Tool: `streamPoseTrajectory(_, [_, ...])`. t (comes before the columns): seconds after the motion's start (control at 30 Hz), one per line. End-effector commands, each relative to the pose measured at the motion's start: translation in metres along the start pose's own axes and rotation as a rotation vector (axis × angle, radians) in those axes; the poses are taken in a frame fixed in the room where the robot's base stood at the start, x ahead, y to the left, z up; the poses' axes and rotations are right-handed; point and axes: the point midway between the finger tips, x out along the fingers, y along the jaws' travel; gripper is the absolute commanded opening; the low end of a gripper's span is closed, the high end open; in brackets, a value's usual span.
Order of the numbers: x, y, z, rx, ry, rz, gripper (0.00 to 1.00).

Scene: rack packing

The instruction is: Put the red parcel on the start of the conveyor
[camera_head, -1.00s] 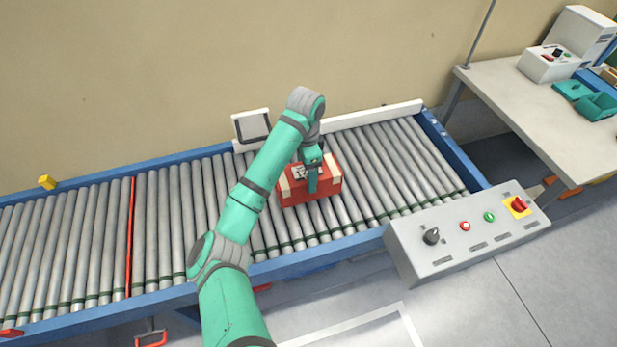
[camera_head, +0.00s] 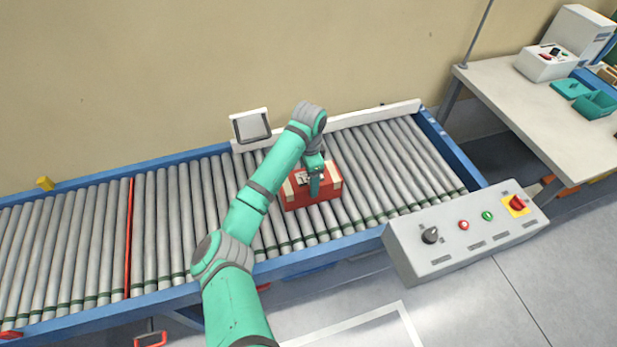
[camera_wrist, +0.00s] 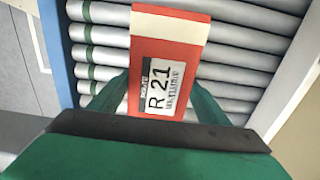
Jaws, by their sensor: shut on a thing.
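The red parcel (camera_head: 328,192) has pale bands and a white label, and it is at the roller conveyor (camera_head: 385,165), over its right-hand part. In the wrist view the red parcel (camera_wrist: 168,28) shows its label reading "R 21". My gripper (camera_head: 315,185) is above the parcel and shut on it, with a finger down along each side in the wrist view (camera_wrist: 165,95). The parcel's underside is hidden, so I cannot tell whether it touches the rollers.
A grey control box (camera_head: 465,235) with buttons and a knob stands at the conveyor's front right. A red line (camera_head: 129,235) crosses the rollers at the left. A white-framed panel (camera_head: 251,126) stands at the back edge. Rollers right of the parcel are clear.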

Motion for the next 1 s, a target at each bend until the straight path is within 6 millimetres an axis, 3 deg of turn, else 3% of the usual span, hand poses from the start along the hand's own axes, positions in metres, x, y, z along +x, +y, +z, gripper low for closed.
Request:
streamPoseTrajectory(0.03, [0.001, 0.0, -0.001, 0.001, 0.001, 0.0, 0.31])
streamPoseTrajectory(0.07, [0.001, 0.0, -0.001, 0.001, 0.0, 0.0, 0.77])
streamPoseTrajectory(0.1, [0.001, 0.0, -0.001, 0.001, 0.0, 0.0, 0.87])
streamPoseTrajectory(0.13, [0.001, 0.0, -0.001, 0.002, 0.0, 0.0, 0.89])
streamPoseTrajectory(0.43, [0.0, 0.001, -0.002, 0.003, 0.0, 0.0, 0.89])
streamPoseTrajectory(0.57, [-0.01, 0.0, -0.002, 0.003, 0.0, 0.0, 0.89])
streamPoseTrajectory(1.0, [-0.094, 0.0, -0.004, 0.007, 0.0, -0.003, 0.89])
